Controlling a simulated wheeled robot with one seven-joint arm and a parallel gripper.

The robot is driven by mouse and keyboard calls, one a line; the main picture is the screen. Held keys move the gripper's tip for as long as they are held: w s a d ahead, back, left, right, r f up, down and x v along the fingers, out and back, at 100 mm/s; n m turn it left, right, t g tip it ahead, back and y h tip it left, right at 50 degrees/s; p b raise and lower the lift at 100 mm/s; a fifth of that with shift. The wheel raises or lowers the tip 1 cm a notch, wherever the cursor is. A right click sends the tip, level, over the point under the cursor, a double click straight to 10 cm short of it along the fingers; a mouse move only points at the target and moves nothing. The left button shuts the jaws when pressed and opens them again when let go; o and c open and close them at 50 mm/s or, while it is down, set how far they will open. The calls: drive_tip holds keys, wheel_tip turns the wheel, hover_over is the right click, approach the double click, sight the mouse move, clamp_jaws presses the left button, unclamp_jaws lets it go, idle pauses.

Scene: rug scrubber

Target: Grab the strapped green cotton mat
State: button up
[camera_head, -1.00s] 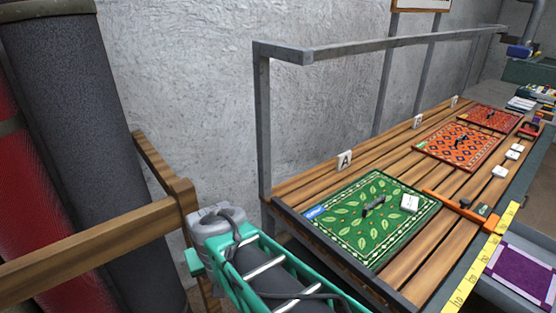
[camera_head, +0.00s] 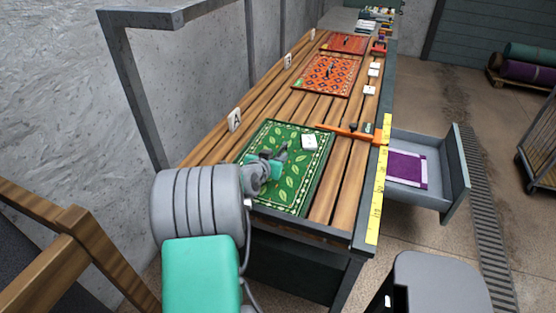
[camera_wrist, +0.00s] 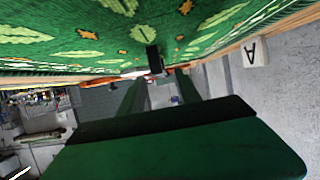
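The green mat with a leaf pattern (camera_head: 300,185) lies flat on the near end of the slatted table, by the "A" marker. My gripper (camera_head: 275,160) is low over its left middle part and hides some of it. In the wrist view the mat (camera_wrist: 90,35) fills the top, and a dark strap or handle (camera_wrist: 154,60) stands out from it. My two fingers (camera_wrist: 158,88) are apart, one on each side below the strap. I cannot tell whether they touch it. A small white tag (camera_head: 309,142) lies on the mat.
An orange patterned mat (camera_head: 327,75) and a red one (camera_head: 345,43) lie farther along the table. An orange bar tool (camera_head: 350,132) and yellow tape measure (camera_head: 378,190) are at the right edge. A grey metal frame (camera_head: 130,85) rises at left. An open drawer (camera_head: 440,190) holds a purple mat.

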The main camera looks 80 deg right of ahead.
sight(279, 154)
drive_tip(key=p+x, duration=0.1)
drive_tip(key=x, duration=0.4)
drive_tip(key=shift+f, duration=0.15)
drive_tip(key=shift+a, duration=0.1)
drive_tip(key=shift+c, duration=0.2)
clamp_jaws()
idle(0.6)
